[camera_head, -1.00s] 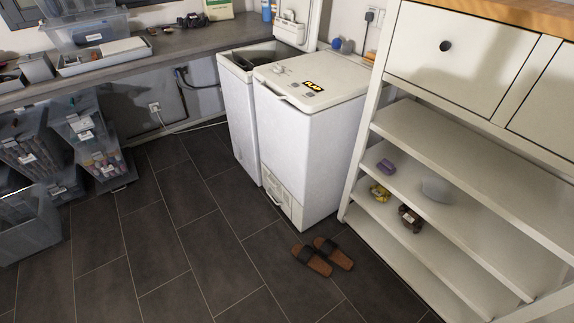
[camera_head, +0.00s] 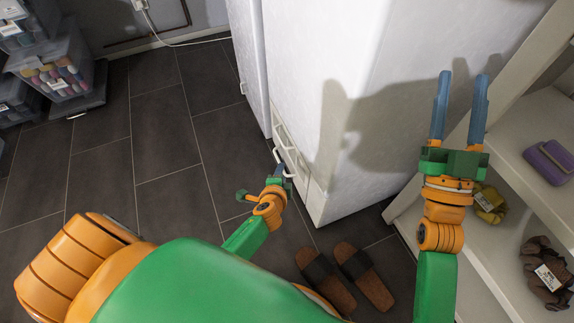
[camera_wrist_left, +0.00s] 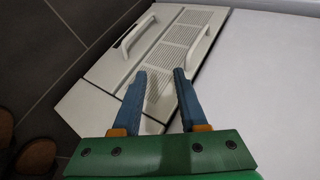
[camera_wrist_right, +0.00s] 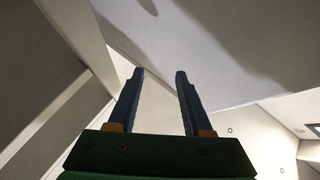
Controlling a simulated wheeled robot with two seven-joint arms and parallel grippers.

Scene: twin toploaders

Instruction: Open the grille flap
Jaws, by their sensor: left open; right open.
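The white grille flap (camera_head: 303,170) is low on the front of the near white toploader (camera_head: 335,90). In the left wrist view its slotted panel (camera_wrist_left: 172,50) looks about flush with the front, with thin dark seams. In the head view this gripper (camera_head: 281,171) is partly hidden. My right gripper (camera_head: 462,76) is open and empty, raised beside the toploader's right side.
Brown sandals (camera_head: 345,277) lie on the dark tiled floor below the toploader. A white shelf unit (camera_head: 520,165) stands close on the right, holding a purple item (camera_head: 549,162) and other small things. Clear bins (camera_head: 55,72) stand at the far left. The floor between is open.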

